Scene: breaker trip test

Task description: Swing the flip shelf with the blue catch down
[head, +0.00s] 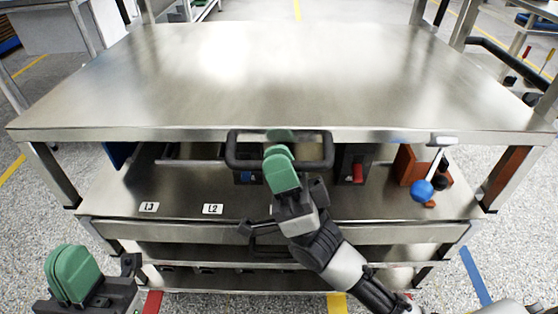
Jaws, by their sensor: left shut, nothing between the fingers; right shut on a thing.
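The flip shelf (280,70) is a wide steel panel. It lies about level above a lower steel shelf. A dark loop handle (240,152) is at the middle of its front edge. A blue ball (421,190) on a pale lever hangs below a light tab at the front edge's right part; it looks like the blue catch. My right gripper (281,158), with green fingers, is shut on the handle and hides part of it. My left gripper (73,272) is shut and empty at the lower left, apart from the shelf.
The flip shelf's top is clear. Posts stand at both sides.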

